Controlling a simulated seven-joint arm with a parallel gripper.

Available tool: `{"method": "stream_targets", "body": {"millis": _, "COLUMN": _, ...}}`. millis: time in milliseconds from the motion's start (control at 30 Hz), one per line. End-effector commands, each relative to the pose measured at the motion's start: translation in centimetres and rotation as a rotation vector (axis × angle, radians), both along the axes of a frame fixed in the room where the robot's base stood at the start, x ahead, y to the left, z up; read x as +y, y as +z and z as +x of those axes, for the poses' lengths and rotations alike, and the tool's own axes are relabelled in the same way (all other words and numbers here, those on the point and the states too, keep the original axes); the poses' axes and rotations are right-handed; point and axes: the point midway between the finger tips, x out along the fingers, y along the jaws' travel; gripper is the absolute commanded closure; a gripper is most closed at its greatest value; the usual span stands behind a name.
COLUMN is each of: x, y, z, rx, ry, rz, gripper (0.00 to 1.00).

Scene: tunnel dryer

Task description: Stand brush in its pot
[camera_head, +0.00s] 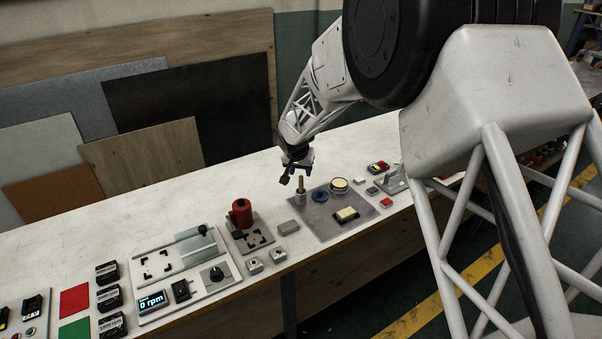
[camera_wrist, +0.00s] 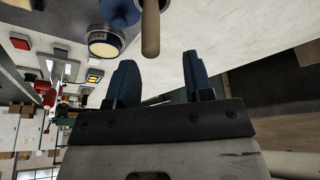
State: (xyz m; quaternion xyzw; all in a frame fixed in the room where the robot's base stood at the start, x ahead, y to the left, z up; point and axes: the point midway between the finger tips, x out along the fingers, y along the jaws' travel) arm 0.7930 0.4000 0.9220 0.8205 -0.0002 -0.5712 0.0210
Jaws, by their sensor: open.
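The brush (camera_head: 301,184) shows as a brown wooden handle that stands upright on the grey mat (camera_head: 325,229). Its lower end meets a small grey-brown cylinder (camera_head: 301,198), which looks like the pot; bristles cannot be made out. My gripper (camera_head: 295,178) is open and empty, just above and beside the handle's top. In the wrist view the handle (camera_wrist: 150,30) points toward the space between my two blue fingers (camera_wrist: 157,75), short of the fingertips, with nothing between them.
A blue round piece (camera_head: 319,196) and a round tin with a cream top (camera_head: 339,185) stand close to the right of the brush. A red cylinder (camera_head: 241,212) stands to the left. The bench behind is clear.

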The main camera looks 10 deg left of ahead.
Motion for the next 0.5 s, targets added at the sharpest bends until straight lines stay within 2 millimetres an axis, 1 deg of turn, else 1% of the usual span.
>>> {"method": "stream_targets", "body": {"millis": 33, "x": 0.0, "y": 0.6, "z": -0.2, "rx": -0.001, "ry": 0.000, "rz": 0.001, "gripper": 0.53}}
{"method": "stream_targets", "body": {"millis": 300, "x": 0.1, "y": 3.7, "z": -1.4, "rx": 0.000, "ry": 0.001, "rz": 0.000, "gripper": 0.53}}
{"method": "stream_targets", "body": {"millis": 500, "x": 0.1, "y": 5.1, "z": -1.9, "rx": 0.000, "ry": 0.001, "rz": 0.000, "gripper": 0.53}}
